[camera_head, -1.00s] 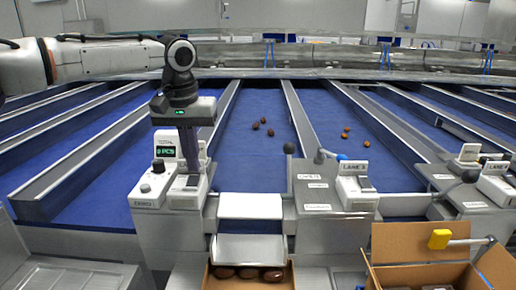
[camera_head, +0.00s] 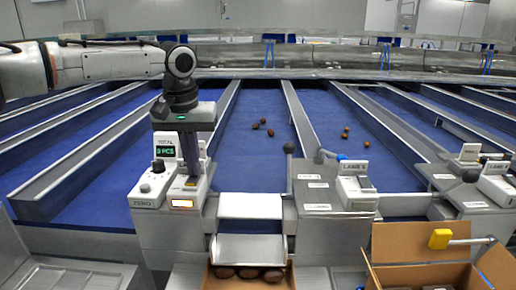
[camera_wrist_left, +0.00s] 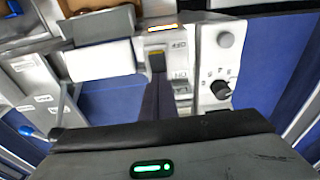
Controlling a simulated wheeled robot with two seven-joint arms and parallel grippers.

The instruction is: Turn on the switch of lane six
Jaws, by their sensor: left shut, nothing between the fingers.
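My left gripper (camera_head: 193,170) points down, shut and empty, with its fingertips at the top of a white switch box (camera_head: 187,189). The box's front lamp (camera_head: 182,203) glows yellow-orange; the lamp also shows lit in the left wrist view (camera_wrist_left: 162,27). There the dark fingers (camera_wrist_left: 157,75) reach a rocker area on the box, which they partly cover. Whether they touch it I cannot tell. The lane label on this box is not readable. My right gripper is not in view.
A counter unit (camera_head: 153,183) with a knob and green display stands just left of the switch box. Another lane's switch box (camera_head: 356,188) is to the right. An open cardboard box (camera_head: 418,243) stands front right. Dates lie on the blue belts and in a front carton.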

